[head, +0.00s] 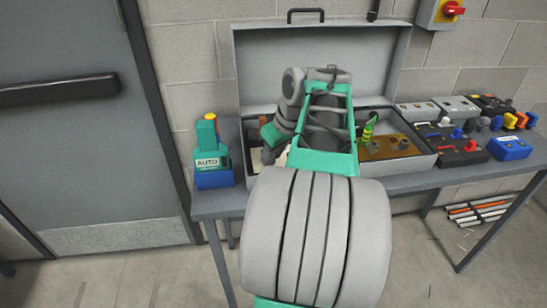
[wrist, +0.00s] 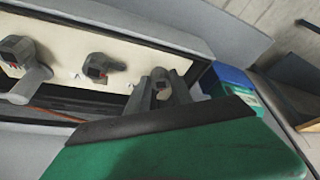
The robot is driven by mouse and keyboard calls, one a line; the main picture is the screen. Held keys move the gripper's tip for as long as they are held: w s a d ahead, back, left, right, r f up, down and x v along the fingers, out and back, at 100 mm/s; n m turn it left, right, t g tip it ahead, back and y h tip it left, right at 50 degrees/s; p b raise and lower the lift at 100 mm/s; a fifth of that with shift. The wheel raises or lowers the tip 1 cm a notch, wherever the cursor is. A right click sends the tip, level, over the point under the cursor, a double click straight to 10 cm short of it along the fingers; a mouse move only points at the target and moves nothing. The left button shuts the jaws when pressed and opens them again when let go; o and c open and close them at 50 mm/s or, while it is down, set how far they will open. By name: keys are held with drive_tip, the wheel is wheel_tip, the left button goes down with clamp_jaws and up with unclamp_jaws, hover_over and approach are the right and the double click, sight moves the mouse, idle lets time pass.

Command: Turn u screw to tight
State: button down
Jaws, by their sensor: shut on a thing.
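My gripper (wrist: 163,92) reaches over a cream panel (wrist: 118,50) in the open grey case. Its grey fingers are closed around a small grey part at the panel's right end, which I take to be the u screw; the fingers mostly hide it. Two other grey screws with side levers stand on the panel, one in the middle (wrist: 97,65) and one at the left (wrist: 20,50). Small marks beside them are too blurred to read. In the head view my arm hides most of the panel, and my gripper (head: 269,153) points down into the case's left part.
The case's lid (head: 320,62) stands open against the block wall. A teal and blue AUTO device (head: 209,165) stands left of the case. A brown board (head: 390,147) lies in the case's right part. Several coloured boxes (head: 455,150) crowd the table's right side. A door is at left.

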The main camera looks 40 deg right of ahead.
drive_tip(key=shift+w+a+m+h+b, duration=0.15)
drive_tip(key=shift+m+h+b, duration=0.55)
drive_tip(key=shift+m, duration=1)
drive_tip(key=shift+r, duration=0.1)
drive_tip(key=c, duration=1.4)
unclamp_jaws()
drive_tip(key=p+v, duration=0.1)
drive_tip(key=v, duration=0.6)
drive_tip(key=shift+r, duration=0.35)
drive_tip(key=shift+a, duration=0.1)
